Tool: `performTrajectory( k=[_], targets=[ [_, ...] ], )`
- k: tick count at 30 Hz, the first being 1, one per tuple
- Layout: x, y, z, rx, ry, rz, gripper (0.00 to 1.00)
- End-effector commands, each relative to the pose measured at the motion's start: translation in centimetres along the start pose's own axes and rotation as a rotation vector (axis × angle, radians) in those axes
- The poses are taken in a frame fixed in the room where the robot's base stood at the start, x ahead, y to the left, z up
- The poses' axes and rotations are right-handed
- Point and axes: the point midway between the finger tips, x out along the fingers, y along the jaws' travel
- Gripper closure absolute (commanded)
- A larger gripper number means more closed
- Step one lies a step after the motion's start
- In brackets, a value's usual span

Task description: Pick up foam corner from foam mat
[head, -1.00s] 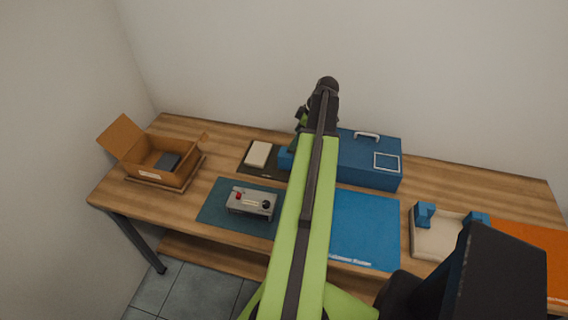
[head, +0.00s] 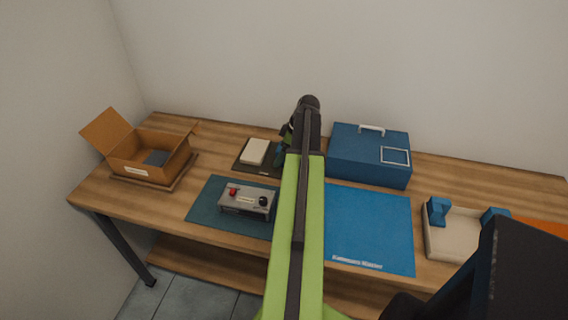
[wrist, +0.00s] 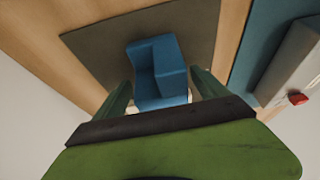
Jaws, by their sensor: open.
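The foam corner (wrist: 172,72) is a blue L-shaped block lying on the dark foam mat (wrist: 98,50). In the wrist view my gripper (wrist: 160,79) is open, with one green finger on either side of the corner. I cannot tell whether the fingers touch it. In the head view my arm mostly hides the gripper.
A cream block (head: 255,151) lies on the same mat, left of the corner. A blue toolbox (head: 368,160) stands to the right. A grey device (head: 247,200) with a red button sits on a teal mat in front. An open cardboard box (head: 150,155) is at the left.

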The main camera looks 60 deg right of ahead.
Motion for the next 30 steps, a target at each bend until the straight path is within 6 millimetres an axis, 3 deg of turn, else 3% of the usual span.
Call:
performTrajectory(
  k=[6, 20, 30],
  targets=[
    [0.08, -0.01, -0.08, 0.000, 0.000, 0.000, 0.18],
    [0.09, -0.02, -0.12, -0.001, 0.000, 0.000, 0.78],
    [-0.50, -0.04, -0.41, -0.002, 0.000, 0.000, 0.80]
  ],
)
